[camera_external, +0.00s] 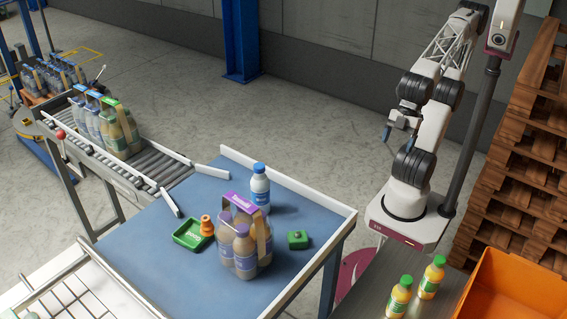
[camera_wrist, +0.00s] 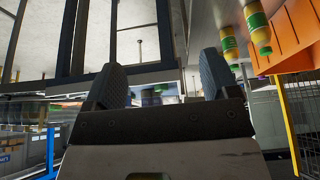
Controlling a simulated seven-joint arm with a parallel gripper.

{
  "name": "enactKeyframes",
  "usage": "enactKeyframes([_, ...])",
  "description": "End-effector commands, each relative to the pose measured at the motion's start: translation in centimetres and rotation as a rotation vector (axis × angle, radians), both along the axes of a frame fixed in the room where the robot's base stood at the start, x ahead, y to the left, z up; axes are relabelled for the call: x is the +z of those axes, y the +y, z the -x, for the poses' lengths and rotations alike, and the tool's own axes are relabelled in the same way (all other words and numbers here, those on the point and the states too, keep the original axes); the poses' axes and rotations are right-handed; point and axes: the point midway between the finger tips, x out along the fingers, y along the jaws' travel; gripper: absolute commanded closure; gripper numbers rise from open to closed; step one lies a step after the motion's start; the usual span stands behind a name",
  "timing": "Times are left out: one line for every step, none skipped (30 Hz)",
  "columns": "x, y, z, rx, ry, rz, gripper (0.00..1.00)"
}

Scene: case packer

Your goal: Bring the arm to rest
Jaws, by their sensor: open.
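My arm stands on its base at the right in the external view, folded up above the base. My gripper (camera_external: 387,132) hangs in the air beside the upper arm, to the right of the blue table and clear of everything. In the wrist view its two dark fingers (camera_wrist: 160,88) stand wide apart with nothing between them. The gripper is open and empty.
The blue table (camera_external: 185,279) holds a bottle pack (camera_external: 243,245), a single blue-capped bottle (camera_external: 260,188), a green tray (camera_external: 190,233) and a green block (camera_external: 298,239). Two yellow bottles (camera_external: 431,279) and an orange crate (camera_external: 515,285) stand near my base. A dark pole (camera_external: 475,130) rises behind the arm.

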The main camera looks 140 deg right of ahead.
Motion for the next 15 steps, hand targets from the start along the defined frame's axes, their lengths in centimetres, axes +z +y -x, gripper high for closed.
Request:
enactKeyframes([-0.6, 0.0, -0.1, -0.001, 0.016, 0.0, 0.19])
enactKeyframes([-0.9, 0.0, -0.2, -0.002, 0.025, 0.0, 0.19])
enactKeyframes([-1.4, -0.1, -0.3, -0.003, 0.04, -0.001, 0.19])
enactKeyframes([-1.8, -0.1, -0.4, -0.005, 0.05, 0.0, 0.19])
enactKeyframes([-2.2, -0.1, -0.4, -0.005, 0.06, -0.001, 0.19])
enactKeyframes([-2.7, -0.1, -0.5, -0.007, 0.077, 0.0, 0.19])
enactKeyframes([-3.1, -0.1, -0.6, -0.008, 0.088, 0.0, 0.19])
enactKeyframes([-3.5, -0.1, -0.6, -0.008, 0.098, 0.0, 0.19])
enactKeyframes([-4.1, -0.2, -0.7, -0.011, 0.115, 0.0, 0.19])
enactKeyframes([-4.5, -0.2, -0.8, -0.011, 0.126, 0.0, 0.19])
enactKeyframes([-4.9, -0.2, -0.8, -0.012, 0.136, 0.001, 0.19])
enactKeyframes([-5.6, -0.2, -0.9, -0.013, 0.155, 0.001, 0.19])
enactKeyframes([-5.9, -0.2, -0.9, -0.014, 0.165, 0.001, 0.19])
enactKeyframes([-6.2, -0.2, -0.9, -0.014, 0.173, 0.001, 0.19])
enactKeyframes([-6.6, -0.3, -0.9, -0.016, 0.184, 0.001, 0.19])
